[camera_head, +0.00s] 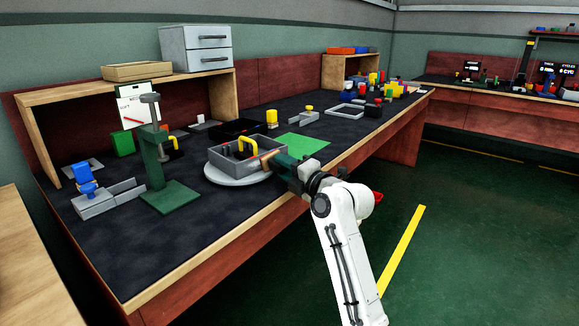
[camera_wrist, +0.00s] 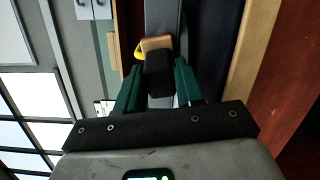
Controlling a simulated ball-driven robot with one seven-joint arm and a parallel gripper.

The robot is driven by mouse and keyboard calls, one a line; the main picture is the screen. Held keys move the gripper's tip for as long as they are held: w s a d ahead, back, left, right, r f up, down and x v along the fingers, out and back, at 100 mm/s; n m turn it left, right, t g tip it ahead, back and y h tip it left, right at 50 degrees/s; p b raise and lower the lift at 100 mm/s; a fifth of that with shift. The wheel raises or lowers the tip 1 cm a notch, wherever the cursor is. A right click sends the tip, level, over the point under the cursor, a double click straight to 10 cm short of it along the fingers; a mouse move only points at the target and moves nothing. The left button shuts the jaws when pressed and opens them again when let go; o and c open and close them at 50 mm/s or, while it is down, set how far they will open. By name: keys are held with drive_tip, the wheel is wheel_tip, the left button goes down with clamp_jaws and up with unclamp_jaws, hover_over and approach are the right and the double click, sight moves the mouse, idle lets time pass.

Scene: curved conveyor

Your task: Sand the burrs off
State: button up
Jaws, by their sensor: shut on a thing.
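A grey open-topped box (camera_head: 222,161) sits on a pale round plate (camera_head: 228,180) on the dark bench. Inside it are a yellow arched handle (camera_head: 243,143) and small dark items. My gripper (camera_head: 279,160) is at the right side of the box, its green fingers shut on a tan-faced block (camera_head: 258,162) with a dark body. The wrist view shows the tan face (camera_wrist: 156,43) and black body (camera_wrist: 158,72) of the block between the fingers. The tan end is at the box's near right wall; I cannot tell whether it touches. Burrs are too small to make out.
A green press (camera_head: 155,170) stands left of the plate, beside a grey vise with a blue top (camera_head: 85,183). A green mat (camera_head: 302,144) lies right of the box. Small coloured parts fill the bench's far end. The near left bench top is clear.

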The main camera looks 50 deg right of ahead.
drive_tip(key=shift+w+a, duration=0.25)
drive_tip(key=shift+a, duration=0.4)
drive_tip(key=shift+c, duration=0.5)
drive_tip(key=shift+w+a+p, duration=0.2)
drive_tip(key=shift+a+p, duration=0.15)
drive_tip(key=shift+a, duration=1.4)
drive_tip(key=shift+w+a+p, duration=0.2)
drive_tip(key=shift+a+p, duration=0.1)
drive_tip(key=shift+a, duration=1.45)
drive_tip(key=shift+s+d, duration=0.1)
drive_tip(key=shift+s, duration=0.05)
drive_tip(key=shift+s, duration=0.3)
drive_tip(key=shift+s+a, duration=0.25)
drive_tip(key=shift+s, duration=1.05)
drive_tip(key=shift+s+a, duration=0.2)
drive_tip(key=shift+s, duration=1.1)
drive_tip(key=s, duration=0.3)
drive_tip(key=shift+a, duration=0.25)
